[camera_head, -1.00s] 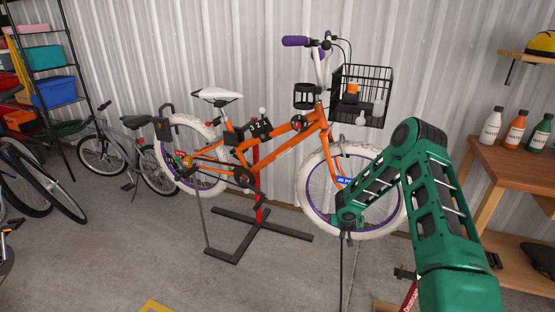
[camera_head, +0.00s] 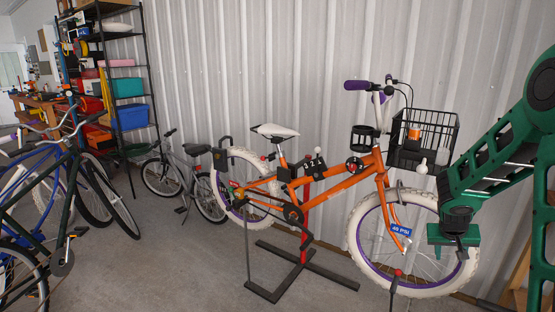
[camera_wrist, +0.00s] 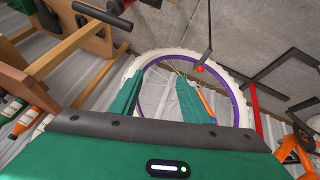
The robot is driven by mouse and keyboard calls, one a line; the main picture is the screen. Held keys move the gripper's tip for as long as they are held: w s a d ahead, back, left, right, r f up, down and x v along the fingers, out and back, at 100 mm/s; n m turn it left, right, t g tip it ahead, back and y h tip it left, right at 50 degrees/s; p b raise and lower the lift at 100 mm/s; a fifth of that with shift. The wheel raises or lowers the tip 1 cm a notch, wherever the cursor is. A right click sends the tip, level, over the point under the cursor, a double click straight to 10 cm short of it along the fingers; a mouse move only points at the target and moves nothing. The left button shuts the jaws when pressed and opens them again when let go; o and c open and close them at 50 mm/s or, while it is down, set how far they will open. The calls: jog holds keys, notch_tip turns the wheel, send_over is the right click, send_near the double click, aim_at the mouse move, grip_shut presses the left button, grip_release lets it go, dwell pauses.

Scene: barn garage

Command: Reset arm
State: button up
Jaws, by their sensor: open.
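My green arm enters from the right edge in the head view. My gripper (camera_head: 457,243) hangs at its end in front of the front wheel of the orange bicycle (camera_head: 345,170), and its fingers are hard to make out there. In the wrist view, the two green fingers of my gripper (camera_wrist: 164,84) are spread apart with nothing between them. The white tyre and purple rim of the front wheel (camera_wrist: 238,90) lie beyond the fingers. Whether the gripper touches the wheel cannot be told.
The orange bicycle stands on a dark floor stand (camera_head: 318,268) by the corrugated wall. A black wire basket (camera_head: 452,135) is on its handlebar, near my arm. More bicycles (camera_head: 75,190) and a shelf rack (camera_head: 128,85) are at left. Wooden furniture (camera_wrist: 60,50) is close to the gripper.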

jog(key=s+a+r+m+g+y, duration=0.1)
jog(key=s+a+r, duration=0.1)
jog(key=s+r, duration=0.5)
jog(key=s+a+r+g+y, duration=0.1)
jog(key=s+a+r, duration=0.15)
jog(key=s, duration=0.95)
jog(key=s+a+r+g+y, duration=0.1)
jog(key=s+a, duration=0.3)
jog(key=s, duration=0.4)
jog(key=s+a+r+y, duration=0.2)
jog(key=s+a, duration=0.2)
jog(key=s, duration=0.5)
jog(key=shift+s+m+g, duration=0.25)
jog(key=shift+m+g, duration=0.15)
jog(key=shift+r, duration=0.1)
jog(key=shift+w+f, duration=0.25)
jog(key=shift+w, duration=0.4)
